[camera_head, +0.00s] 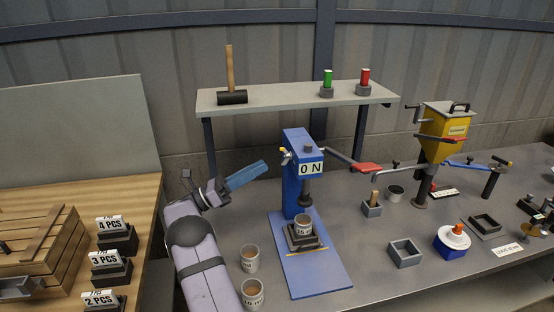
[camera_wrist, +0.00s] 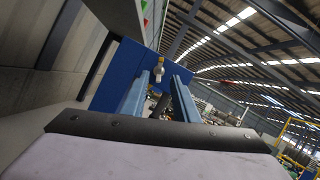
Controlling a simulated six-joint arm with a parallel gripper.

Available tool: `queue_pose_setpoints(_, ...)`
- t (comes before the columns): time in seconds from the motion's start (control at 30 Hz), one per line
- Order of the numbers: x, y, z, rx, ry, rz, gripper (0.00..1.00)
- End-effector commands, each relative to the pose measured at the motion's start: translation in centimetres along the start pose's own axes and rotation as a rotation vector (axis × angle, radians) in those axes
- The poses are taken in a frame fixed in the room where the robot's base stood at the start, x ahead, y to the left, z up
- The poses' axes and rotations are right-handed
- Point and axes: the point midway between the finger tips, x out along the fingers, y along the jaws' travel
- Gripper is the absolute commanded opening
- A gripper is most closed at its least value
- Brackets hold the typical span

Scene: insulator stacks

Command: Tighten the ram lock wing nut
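The ram lock wing nut (camera_head: 285,155), pale with a yellow part, sits on the left side of the blue press (camera_head: 291,190). My gripper (camera_head: 262,166) is left of the press, its blue fingers pointing toward the nut and apart from it. In the wrist view the wing nut (camera_wrist: 159,70) stands out from the blue press face (camera_wrist: 115,75). It appears ahead, between the tips of my open gripper (camera_wrist: 160,84), with nothing held. The press head bears a "0 N" sign (camera_head: 311,168). Its dark ram (camera_head: 305,194) hangs above a cup (camera_head: 303,227).
A shelf (camera_head: 280,100) with a mallet (camera_head: 231,95) and green and red handled tools spans above and behind the press. A red-gripped lever (camera_head: 366,168) reaches right. Two cups (camera_head: 250,258) (camera_head: 252,293) stand near my arm. A yellow hopper (camera_head: 446,130) stands farther right.

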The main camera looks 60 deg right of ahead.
Motion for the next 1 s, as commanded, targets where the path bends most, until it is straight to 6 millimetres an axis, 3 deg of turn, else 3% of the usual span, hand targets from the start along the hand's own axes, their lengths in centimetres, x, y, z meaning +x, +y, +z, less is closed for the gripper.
queue_pose_setpoints(0.5, 6.0, -0.1, 0.2, 0.002, 0.002, 0.001, 0.27)
queue_pose_setpoints(0.97, 7.0, 0.0, 0.0, 0.002, 0.002, 0.002, 0.27)
queue_pose_setpoints(1.0, 7.0, 0.0, 0.0, 0.002, 0.002, 0.002, 0.2)
